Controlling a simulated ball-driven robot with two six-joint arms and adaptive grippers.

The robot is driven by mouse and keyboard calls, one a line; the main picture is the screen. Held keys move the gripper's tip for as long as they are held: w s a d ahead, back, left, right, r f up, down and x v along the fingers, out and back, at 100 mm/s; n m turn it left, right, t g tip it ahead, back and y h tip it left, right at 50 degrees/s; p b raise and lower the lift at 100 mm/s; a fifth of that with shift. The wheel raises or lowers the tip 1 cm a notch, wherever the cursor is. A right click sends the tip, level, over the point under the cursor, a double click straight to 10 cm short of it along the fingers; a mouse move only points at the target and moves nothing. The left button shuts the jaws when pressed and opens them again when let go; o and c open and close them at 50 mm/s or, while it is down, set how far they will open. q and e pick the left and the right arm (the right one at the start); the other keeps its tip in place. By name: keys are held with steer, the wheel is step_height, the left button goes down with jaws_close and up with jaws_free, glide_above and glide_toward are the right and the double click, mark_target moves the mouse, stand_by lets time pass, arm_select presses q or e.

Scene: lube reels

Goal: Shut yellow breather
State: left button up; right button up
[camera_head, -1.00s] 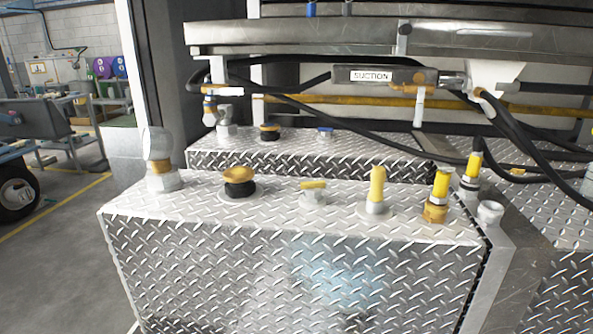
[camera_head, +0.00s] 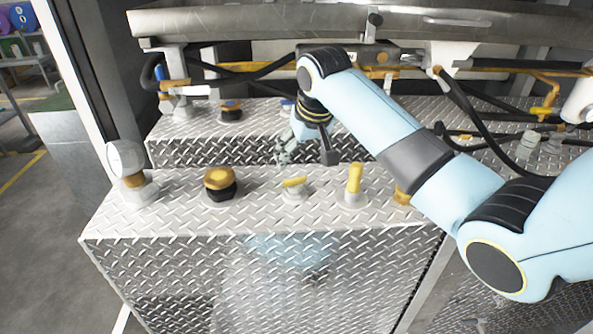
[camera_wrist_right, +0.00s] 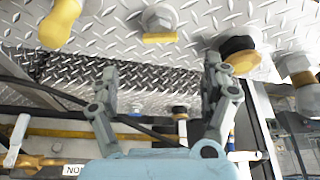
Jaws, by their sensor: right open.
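A yellow-gold domed cap on a black base, which looks like the breather (camera_head: 220,182), stands on the front diamond-plate tank top. It also shows in the right wrist view (camera_wrist_right: 240,52), beyond one fingertip. A small valve with a flat yellow handle (camera_head: 295,183) stands to its right. My right gripper (camera_head: 284,152) hangs just behind the row of fittings, nearest this valve, and touches nothing that I can make out. In the wrist view its grey fingers (camera_wrist_right: 160,70) are spread and empty. My left gripper is not in view.
A round gauge (camera_head: 124,158) stands at the left end of the tank top. A yellow post fitting (camera_head: 354,180) stands right of the valve. A second tank top (camera_head: 190,122) lies behind, with black hoses (camera_head: 255,74) above it. My right arm covers the right side.

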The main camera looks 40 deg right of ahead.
mark_target(295, 182)
steer(key=x, duration=0.9)
steer(key=shift+f+b, duration=0.4)
steer(key=shift+w+f, duration=0.15)
steer(key=shift+f, duration=0.2)
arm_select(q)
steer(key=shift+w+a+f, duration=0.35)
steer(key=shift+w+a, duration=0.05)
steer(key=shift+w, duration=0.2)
arm_select(e)
steer(key=shift+c, duration=0.2)
